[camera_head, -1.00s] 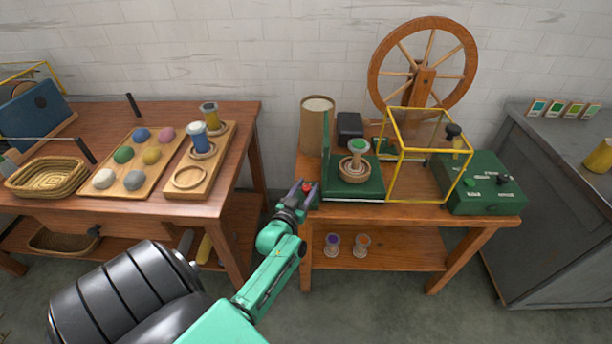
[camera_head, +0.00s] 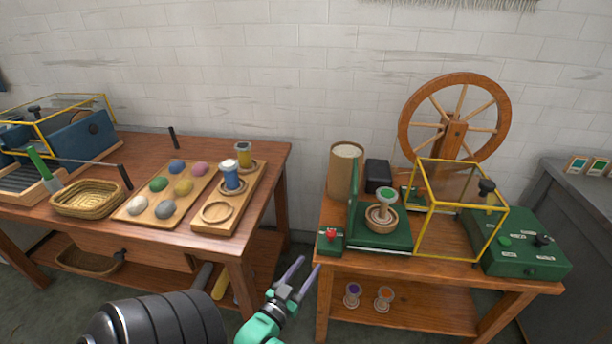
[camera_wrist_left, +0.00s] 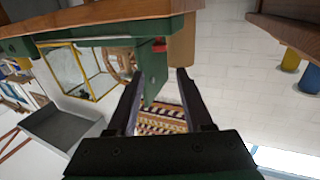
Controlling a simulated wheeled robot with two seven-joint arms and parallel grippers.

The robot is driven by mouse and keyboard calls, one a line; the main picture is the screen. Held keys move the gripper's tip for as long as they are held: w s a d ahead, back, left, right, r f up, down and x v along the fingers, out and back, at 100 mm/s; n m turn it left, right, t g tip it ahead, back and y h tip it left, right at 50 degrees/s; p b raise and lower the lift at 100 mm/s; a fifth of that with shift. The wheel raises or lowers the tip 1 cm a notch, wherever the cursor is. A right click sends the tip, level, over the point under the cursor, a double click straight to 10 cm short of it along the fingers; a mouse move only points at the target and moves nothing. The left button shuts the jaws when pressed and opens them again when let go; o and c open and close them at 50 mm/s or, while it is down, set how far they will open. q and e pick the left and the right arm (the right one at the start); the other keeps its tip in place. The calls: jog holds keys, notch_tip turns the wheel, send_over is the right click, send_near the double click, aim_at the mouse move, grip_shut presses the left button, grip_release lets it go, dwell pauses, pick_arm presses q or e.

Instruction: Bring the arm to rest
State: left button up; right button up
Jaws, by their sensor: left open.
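My left gripper (camera_head: 298,281) is open and empty in the head view. It is in the gap between the two wooden tables, in front of and below the small green box with a red button (camera_head: 331,238). In the left wrist view its two dark fingers (camera_wrist_left: 160,95) stand apart with nothing between them. There the red button (camera_wrist_left: 159,45) shows beyond the fingers, near the edge of the right table. My right gripper is in neither view.
The right table holds a green stand with a spool (camera_head: 382,212), a yellow-framed box (camera_head: 462,205) and a green control box (camera_head: 525,243). The left table (camera_head: 260,165) holds a basket (camera_head: 88,198) and a tray of wool balls (camera_head: 150,212). The floor between the tables is open.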

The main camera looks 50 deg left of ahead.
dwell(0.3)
pick_arm(q)
jog(key=s+d+f+m+g+h, duration=0.1)
jog(key=s+d+f+g+h, duration=0.15)
jog(key=f, duration=0.65)
jog(key=s+d+f+m+g+h+p, duration=0.1)
jog(key=s+d+f+g, duration=0.3)
jog(key=f, duration=0.5)
jog(key=s+d+f+m+g+h, duration=0.1)
jog(key=s+d+f+g+h, duration=0.2)
jog(key=f, duration=0.6)
jog(key=s+f+m+g, duration=0.1)
jog(key=s+f+g, duration=0.2)
jog(key=s+f, duration=0.2)
jog(key=s+f+m+g+y, duration=0.1)
jog(key=s+f+g, duration=0.3)
jog(key=s, duration=0.8)
jog(key=shift+a+f+m, duration=0.3)
jog(key=shift+a+f, duration=0.05)
jog(key=shift+f, duration=0.05)
jog(key=shift+y, duration=0.25)
